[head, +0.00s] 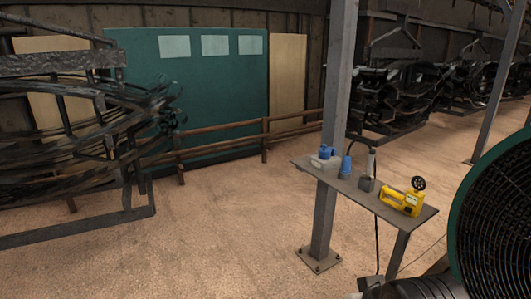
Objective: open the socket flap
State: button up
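A small pale grey box with a blue part (326,152) on top sits at the left end of a narrow grey shelf (388,212). It looks like the socket. At this size I cannot make out its flap or tell whether it is open or shut. A blue connector (346,166) stands upright beside it, touching or very close. My gripper is not in view.
A large green-rimmed fan-like grille (500,215) fills the right edge. Floor left of the post is clear.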

aim_at(324, 149)
jog(key=i+z, duration=0.1)
jog(key=i, duration=0.45)
jog(key=i+j, duration=0.1)
jog(key=i, duration=0.45)
jog(key=i+z, duration=0.15)
jog(key=i, duration=0.35)
jog(key=i+j, duration=0.2)
jog(key=i, duration=0.35)
jog(key=i+j+z, duration=0.15)
jog(key=i, duration=0.4)
